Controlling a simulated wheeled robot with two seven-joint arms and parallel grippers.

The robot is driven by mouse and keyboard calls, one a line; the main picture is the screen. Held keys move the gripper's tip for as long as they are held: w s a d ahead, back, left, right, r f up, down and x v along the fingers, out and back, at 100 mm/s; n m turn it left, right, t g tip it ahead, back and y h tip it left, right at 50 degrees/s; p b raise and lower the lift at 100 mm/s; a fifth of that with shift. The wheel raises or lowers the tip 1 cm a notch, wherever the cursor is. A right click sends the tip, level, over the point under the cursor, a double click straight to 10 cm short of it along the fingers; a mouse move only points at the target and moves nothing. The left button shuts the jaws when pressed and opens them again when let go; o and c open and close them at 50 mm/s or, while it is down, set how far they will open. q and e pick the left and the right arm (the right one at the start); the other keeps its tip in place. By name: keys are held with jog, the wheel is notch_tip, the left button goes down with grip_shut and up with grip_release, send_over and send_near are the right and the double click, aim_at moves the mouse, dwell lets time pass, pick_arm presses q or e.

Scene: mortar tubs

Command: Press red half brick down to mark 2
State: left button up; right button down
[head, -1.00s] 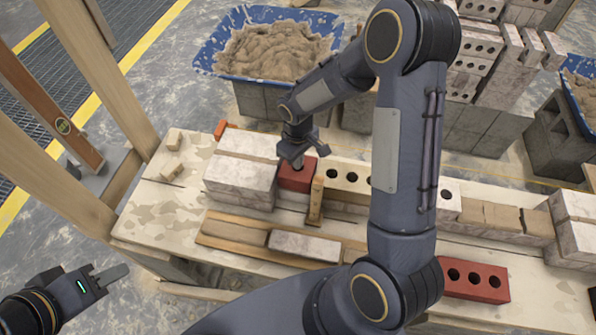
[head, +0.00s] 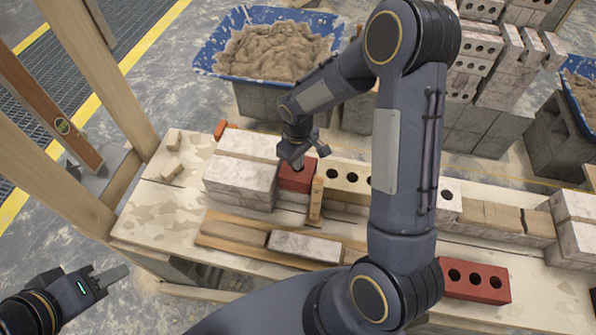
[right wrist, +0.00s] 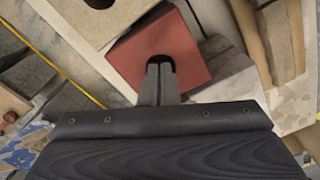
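The red half brick (head: 296,178) sits in the brick row, between the pale whitish bricks and a cream brick with holes. A short wooden piece (head: 316,202) stands upright against its front right side; no marks can be read on it. My right gripper (head: 297,162) points down onto the top of the half brick. In the right wrist view its fingers (right wrist: 159,82) are together, with their tips at the dark hole of the red half brick (right wrist: 150,52); how deep they reach is hidden. My left gripper (head: 108,275) is at the lower left, away from the bricks.
Whitish bricks (head: 240,182) stand left of the half brick. Wooden strips and a loose pale brick (head: 304,246) lie in front. A red brick with holes (head: 474,281) lies at right. A blue mortar tub (head: 222,68) stands behind. My right arm hides part of the row.

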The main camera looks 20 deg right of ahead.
jog(key=shift+f, duration=0.15)
dwell(0.4)
jog(key=shift+w+d+r+p, duration=0.1)
jog(key=shift+r+p, duration=0.25)
jog(key=shift+r, duration=0.3)
jog(key=shift+r+p, duration=1.3)
jog(key=shift+r, duration=0.6)
